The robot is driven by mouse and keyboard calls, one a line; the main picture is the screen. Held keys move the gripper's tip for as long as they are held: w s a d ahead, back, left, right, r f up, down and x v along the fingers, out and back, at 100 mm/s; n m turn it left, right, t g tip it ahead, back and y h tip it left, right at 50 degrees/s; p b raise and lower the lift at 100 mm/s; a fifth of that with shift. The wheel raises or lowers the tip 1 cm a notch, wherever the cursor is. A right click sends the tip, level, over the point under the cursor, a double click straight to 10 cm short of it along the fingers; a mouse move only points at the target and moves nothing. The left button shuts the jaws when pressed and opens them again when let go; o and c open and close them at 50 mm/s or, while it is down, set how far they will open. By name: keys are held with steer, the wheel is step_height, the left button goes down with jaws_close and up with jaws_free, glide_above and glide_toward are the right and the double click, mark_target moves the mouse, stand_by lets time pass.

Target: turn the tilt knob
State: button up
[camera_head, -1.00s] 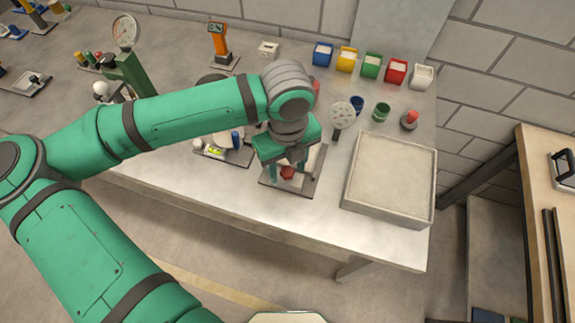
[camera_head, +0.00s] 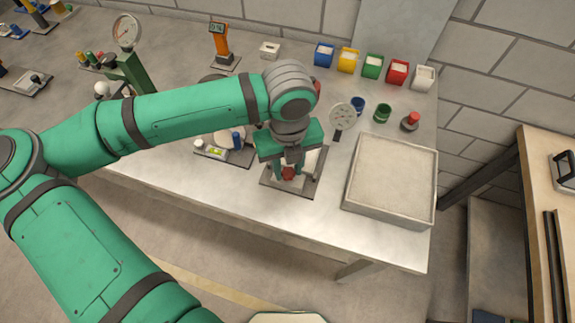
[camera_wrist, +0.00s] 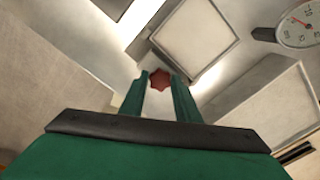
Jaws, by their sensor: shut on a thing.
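The tilt knob is a small red lobed knob (camera_head: 288,173) on a dark base plate (camera_head: 308,188) near the front edge of the metal table. In the wrist view the red knob (camera_wrist: 159,79) shows between the tips of my two green fingers. My gripper (camera_head: 290,168) points down over the plate from above and is shut on the knob. My gripper and arm hide part of the plate and what stands behind it. A round dial with a pointer (camera_head: 341,117) stands just behind and to the right, and it also shows in the wrist view (camera_wrist: 298,27).
A grey sand-filled tray (camera_head: 392,224) lies to the right. A plate with a level and a blue part (camera_head: 222,155) sits close on the left. Blue (camera_head: 357,104) and green (camera_head: 382,113) cups and a red-topped piece (camera_head: 410,122) stand behind. Coloured bins line the back.

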steer(key=m, duration=1.2)
steer(key=shift+s+m, duration=0.15)
steer(key=shift+m, duration=0.25)
steer(key=m, duration=1.1)
steer(key=shift+a+m, duration=0.1)
steer(key=shift+m, duration=0.8)
steer(key=o, duration=1)
steer(key=shift+o, duration=0.2)
steer(key=shift+w, duration=0.25)
